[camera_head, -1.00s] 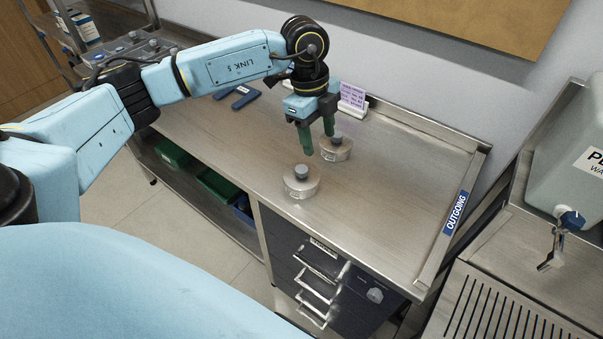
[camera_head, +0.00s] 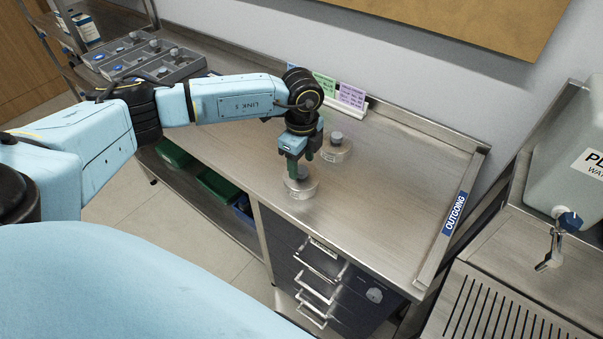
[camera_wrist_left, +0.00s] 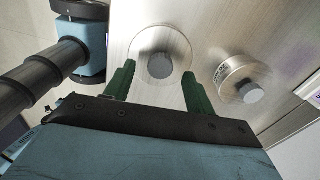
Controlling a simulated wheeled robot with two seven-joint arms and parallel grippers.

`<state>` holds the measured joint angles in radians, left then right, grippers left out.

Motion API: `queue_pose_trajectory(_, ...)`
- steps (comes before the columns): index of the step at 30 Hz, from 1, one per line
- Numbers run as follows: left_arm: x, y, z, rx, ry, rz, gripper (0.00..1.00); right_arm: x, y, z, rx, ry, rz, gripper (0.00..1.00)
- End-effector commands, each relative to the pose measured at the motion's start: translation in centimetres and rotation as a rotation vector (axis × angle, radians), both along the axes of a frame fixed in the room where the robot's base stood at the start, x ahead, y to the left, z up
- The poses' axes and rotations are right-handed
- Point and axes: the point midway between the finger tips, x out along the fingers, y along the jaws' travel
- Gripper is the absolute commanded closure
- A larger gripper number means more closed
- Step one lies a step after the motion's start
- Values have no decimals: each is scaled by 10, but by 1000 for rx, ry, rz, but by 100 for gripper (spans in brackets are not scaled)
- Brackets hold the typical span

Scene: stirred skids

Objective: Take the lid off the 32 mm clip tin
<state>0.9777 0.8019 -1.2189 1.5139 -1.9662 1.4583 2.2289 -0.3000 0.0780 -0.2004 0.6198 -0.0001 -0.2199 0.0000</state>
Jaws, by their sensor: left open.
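Two round metal tins with grey-knobbed lids stand on the steel bench: a front tin (camera_head: 303,190) and a back tin (camera_head: 339,153). Their label sizes are too small to read, so I cannot tell which is 32 mm. My left gripper (camera_head: 301,168) is open, pointing down over the front tin. In the left wrist view, the front tin (camera_wrist_left: 178,48) lies ahead between the green fingers, with its knob (camera_wrist_left: 160,66) roughly centred; I cannot tell whether they touch. The back tin (camera_wrist_left: 233,72) is to the right, outside the fingers. Both lids are on. My right gripper is not in view.
The bench (camera_head: 390,190) is clear to the right, up to a raised edge marked OUTGOING (camera_head: 455,212). Coloured cards (camera_head: 351,96) stand in a holder at the back. A grey compartment tray (camera_head: 170,68) is at the far left. Drawers (camera_head: 320,270) are below.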

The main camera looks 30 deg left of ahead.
Motion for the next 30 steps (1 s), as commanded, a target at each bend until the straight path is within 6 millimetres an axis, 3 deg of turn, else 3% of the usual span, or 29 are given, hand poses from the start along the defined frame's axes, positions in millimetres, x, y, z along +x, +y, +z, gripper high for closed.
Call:
queue_pose_trajectory(4, 0, 1, -17, 1, 1, 2, 45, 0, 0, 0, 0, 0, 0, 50)
queue_pose_trajectory(12, 0, 0, -20, -1, -1, 0, 45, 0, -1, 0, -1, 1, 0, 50)
queue_pose_trajectory(23, 0, 0, -20, -1, -1, 1, 91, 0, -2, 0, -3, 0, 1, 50)
queue_pose_trajectory(30, 0, 0, -19, -1, -2, 1, 94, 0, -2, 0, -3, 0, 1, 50)
